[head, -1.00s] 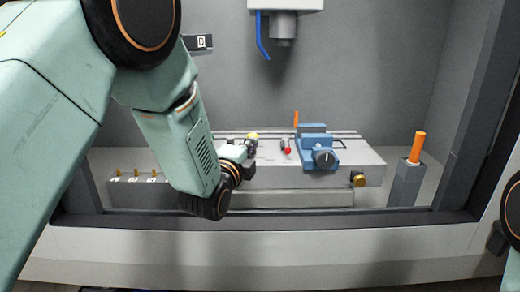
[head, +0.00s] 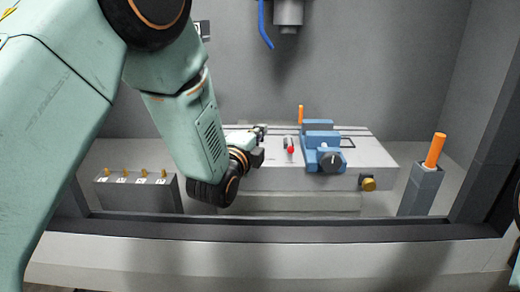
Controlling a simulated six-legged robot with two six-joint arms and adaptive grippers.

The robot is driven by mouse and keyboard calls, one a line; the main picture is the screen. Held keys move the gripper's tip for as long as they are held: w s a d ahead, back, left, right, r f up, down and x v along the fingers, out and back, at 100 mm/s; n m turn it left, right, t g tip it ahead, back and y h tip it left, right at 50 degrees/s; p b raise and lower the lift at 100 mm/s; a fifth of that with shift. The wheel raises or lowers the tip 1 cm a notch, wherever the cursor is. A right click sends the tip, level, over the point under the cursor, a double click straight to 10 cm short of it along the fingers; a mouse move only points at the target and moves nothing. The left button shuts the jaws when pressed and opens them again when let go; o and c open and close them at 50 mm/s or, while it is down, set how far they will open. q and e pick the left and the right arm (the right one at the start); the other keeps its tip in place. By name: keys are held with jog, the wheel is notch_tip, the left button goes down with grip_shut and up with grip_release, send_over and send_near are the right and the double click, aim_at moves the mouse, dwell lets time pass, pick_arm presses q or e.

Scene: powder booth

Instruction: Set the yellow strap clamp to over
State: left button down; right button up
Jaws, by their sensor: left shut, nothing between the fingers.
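My left arm comes in from the left, and its gripper (head: 260,132) is over the left part of the grey machine table. The gripper is shut with nothing in it, and its fingertips are small and dark. I cannot make out the yellow strap clamp; the gripper and wrist cover the part of the table where a small yellow piece showed earlier. Whether the gripper touches anything there I cannot tell. My right gripper is out of view.
The table (head: 375,155) bears a blue vise (head: 323,148) and a red-tipped lever (head: 291,149). A brass knob (head: 368,184) is on its front. A block with several brass pegs (head: 165,190) stands left; a grey post with an orange handle (head: 435,150) stands right. The booth's front sill (head: 300,230) runs across.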

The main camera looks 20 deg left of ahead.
aim_at(270, 162)
pick_arm(q)
jog(key=shift+f+b, duration=4.65)
jog(key=shift+f, duration=0.3)
jog(key=w, duration=0.3)
jog(key=w+b, duration=0.1)
jog(key=w, duration=0.5)
jog(key=shift+w+d+f, duration=0.15)
jog(key=shift+w+d, duration=0.1)
jog(key=shift+d, duration=0.05)
jog(key=shift+w+a, duration=0.2)
jog(key=shift+w, duration=0.15)
jog(key=shift+s+a+b, duration=0.25)
jog(key=shift+s+a, duration=0.1)
jog(key=shift+a, duration=0.55)
jog(key=shift+s+a+b, duration=0.2)
jog(key=shift+s+a, duration=0.15)
jog(key=shift+a, duration=0.5)
jog(key=shift+w+d, duration=0.1)
jog(key=shift+h, duration=0.3)
